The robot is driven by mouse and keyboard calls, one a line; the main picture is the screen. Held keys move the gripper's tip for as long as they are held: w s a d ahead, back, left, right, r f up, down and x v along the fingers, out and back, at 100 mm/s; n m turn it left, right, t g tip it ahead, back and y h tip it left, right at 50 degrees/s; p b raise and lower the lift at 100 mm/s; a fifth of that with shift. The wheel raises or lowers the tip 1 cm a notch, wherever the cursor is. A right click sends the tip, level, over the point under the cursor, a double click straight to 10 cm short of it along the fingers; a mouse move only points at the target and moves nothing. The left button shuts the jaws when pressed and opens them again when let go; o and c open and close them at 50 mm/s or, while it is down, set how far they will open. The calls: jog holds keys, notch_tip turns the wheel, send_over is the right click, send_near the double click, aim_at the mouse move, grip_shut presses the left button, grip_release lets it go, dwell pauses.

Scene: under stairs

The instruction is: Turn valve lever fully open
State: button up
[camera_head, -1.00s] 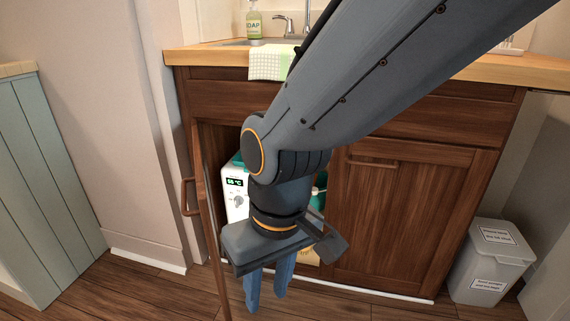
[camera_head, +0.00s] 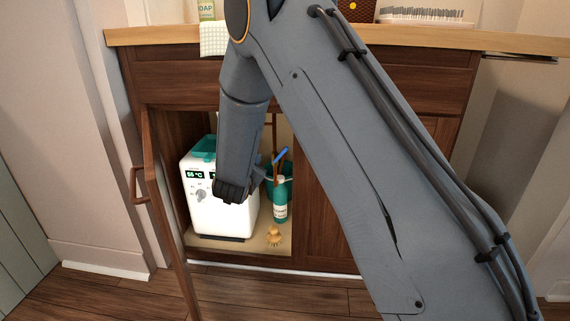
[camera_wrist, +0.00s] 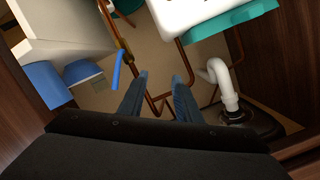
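The blue valve lever (camera_head: 280,154) shows in the head view inside the open cabinet, above a teal bucket. It slants from lower left to upper right. In the wrist view the blue lever (camera_wrist: 118,70) stands by a copper pipe (camera_wrist: 112,30), left of my gripper (camera_wrist: 160,76). The two fingers are spread with nothing between them. The lever is outside the left finger, with a visible gap in the picture; I cannot tell the depth between them. In the head view my arm reaches into the cabinet and hides most of the gripper.
A white appliance (camera_head: 207,209) with a display stands left in the cabinet, close to my arm. The bucket (camera_head: 287,187), a bottle (camera_head: 280,212) and a brush (camera_head: 274,236) are to the right. The open door (camera_head: 166,215) bounds the left. A white drain pipe (camera_wrist: 224,80) is near the right finger.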

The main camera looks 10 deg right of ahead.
aim_at(283, 153)
jog(key=w+d+f+m+h+b, duration=0.1)
jog(key=w+d, duration=0.1)
jog(key=d, duration=0.2)
jog(key=w+d+f+m+h+b, duration=0.1)
jog(key=w+d+h+b, duration=0.1)
jog(key=d, duration=0.2)
jog(key=w+d+f+m+h+b, duration=0.1)
jog(key=w+d+m+h+b, duration=0.1)
jog(key=d, duration=0.2)
jog(key=shift+w+d+f, duration=0.15)
jog(key=shift+w, duration=0.05)
jog(key=shift+c, duration=0.3)
grip_shut()
